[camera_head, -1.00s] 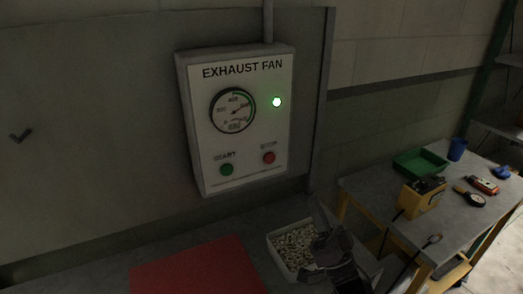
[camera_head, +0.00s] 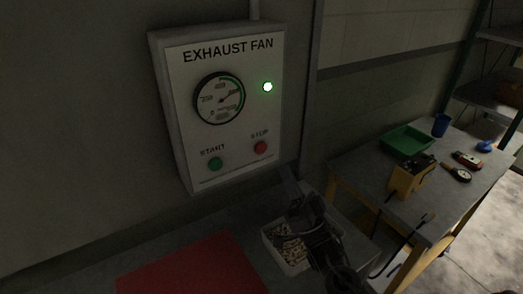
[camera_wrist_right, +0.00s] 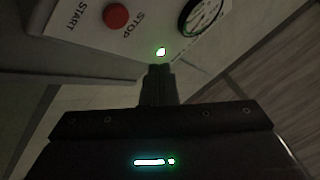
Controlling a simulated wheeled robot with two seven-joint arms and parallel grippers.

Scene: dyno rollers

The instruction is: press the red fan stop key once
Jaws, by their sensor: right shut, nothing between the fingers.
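The exhaust fan box (camera_head: 222,129) hangs on the wall. Its red stop key (camera_head: 260,147) is at the lower right of the panel, and the green start key (camera_head: 215,164) is to its left. A green lamp (camera_head: 267,87) is lit beside the gauge (camera_head: 219,97). My right gripper (camera_head: 287,172) is shut and empty, below and right of the red key, apart from it in the head view. In the right wrist view the red key (camera_wrist_right: 116,16) is at the top, left of the shut fingertips (camera_wrist_right: 160,68). My left gripper is not in view.
Below the box, a bench holds a red mat (camera_head: 190,268) and a white tray of small pale pieces (camera_head: 270,236) partly hidden by my right arm. At right, a table (camera_head: 375,188) carries a green bin (camera_head: 408,140), a yellow device (camera_head: 409,179) and a blue cup (camera_head: 440,125).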

